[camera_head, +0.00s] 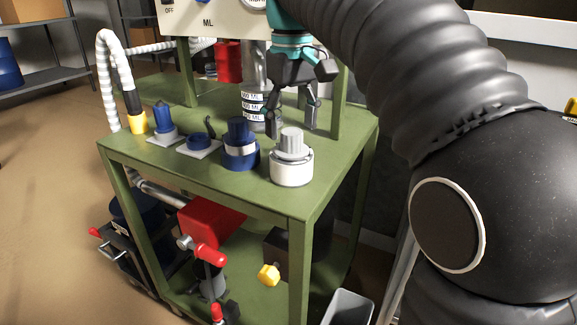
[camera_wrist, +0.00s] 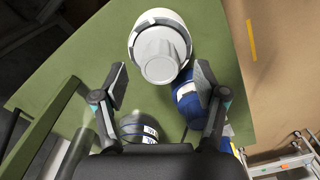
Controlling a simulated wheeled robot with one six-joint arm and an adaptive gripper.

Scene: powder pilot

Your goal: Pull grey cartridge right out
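The grey cartridge (camera_head: 291,142) stands upright in a white round holder (camera_head: 291,172) at the table's front right corner. In the wrist view the grey cartridge (camera_wrist: 160,55) lies at top centre with the white holder (camera_wrist: 150,17) around it. My gripper (camera_head: 292,118) is open and empty, pointing down just behind the cartridge in the head view. In the wrist view my gripper (camera_wrist: 161,80) has its fingertips spread apart, one to each side just below the cartridge. I cannot tell whether a finger touches anything.
A blue cartridge (camera_head: 240,148) stands close left of the white holder. Blue fittings (camera_head: 163,130) and a hose with a yellow end (camera_head: 138,122) stand farther left on the green table (camera_head: 200,176). A clear labelled cylinder (camera_head: 254,95) stands behind. A green post (camera_head: 340,105) rises right of my gripper.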

